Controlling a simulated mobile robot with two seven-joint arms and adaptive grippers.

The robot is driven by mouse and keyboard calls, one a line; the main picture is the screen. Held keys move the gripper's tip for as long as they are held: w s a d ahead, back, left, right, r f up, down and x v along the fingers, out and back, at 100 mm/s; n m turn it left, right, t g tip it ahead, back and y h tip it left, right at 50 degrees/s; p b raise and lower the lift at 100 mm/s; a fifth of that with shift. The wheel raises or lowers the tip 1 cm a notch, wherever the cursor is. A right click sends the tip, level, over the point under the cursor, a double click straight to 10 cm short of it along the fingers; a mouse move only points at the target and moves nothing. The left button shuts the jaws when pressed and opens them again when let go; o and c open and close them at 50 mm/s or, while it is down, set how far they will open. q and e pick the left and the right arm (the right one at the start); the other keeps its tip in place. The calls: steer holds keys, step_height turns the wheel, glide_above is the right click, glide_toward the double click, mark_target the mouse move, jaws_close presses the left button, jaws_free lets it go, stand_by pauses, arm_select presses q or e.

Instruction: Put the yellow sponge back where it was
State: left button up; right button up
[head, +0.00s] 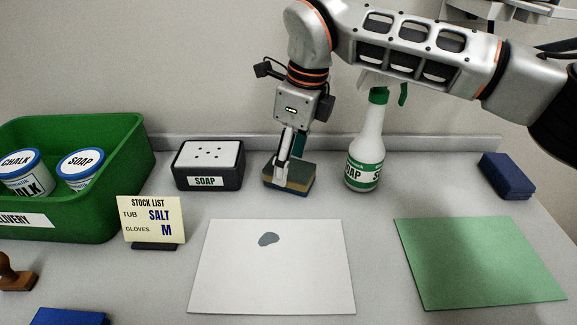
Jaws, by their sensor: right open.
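The yellow sponge (297,190) has a dark green top layer and lies on the bench between the soap box and the spray bottle. My right gripper (287,180) points down at the sponge from above, with its fingers at the sponge's left part. The jaws are open, and the fingers hide part of the sponge. I cannot tell whether the fingers touch it. My left gripper is not in view.
A black box labelled SOAP (209,166) stands left of the sponge, and a spray bottle (366,150) stands close on its right. A white sheet with a grey spot (230,280), a green mat (475,265), a stock list card (152,219), a green crate (110,205) and a blue block (507,176) lie around.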

mark_target(296, 169)
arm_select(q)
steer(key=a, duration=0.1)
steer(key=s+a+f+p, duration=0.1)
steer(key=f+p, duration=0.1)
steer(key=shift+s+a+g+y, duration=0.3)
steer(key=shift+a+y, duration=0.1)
arm_select(e)
step_height(296, 169, up, 10)
steer(key=d, duration=0.1)
steer(key=shift+s+f, duration=0.25)
steer(key=shift+s, duration=0.1)
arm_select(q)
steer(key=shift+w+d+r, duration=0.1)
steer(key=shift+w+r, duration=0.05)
arm_select(e)
steer(key=shift+d, duration=0.1)
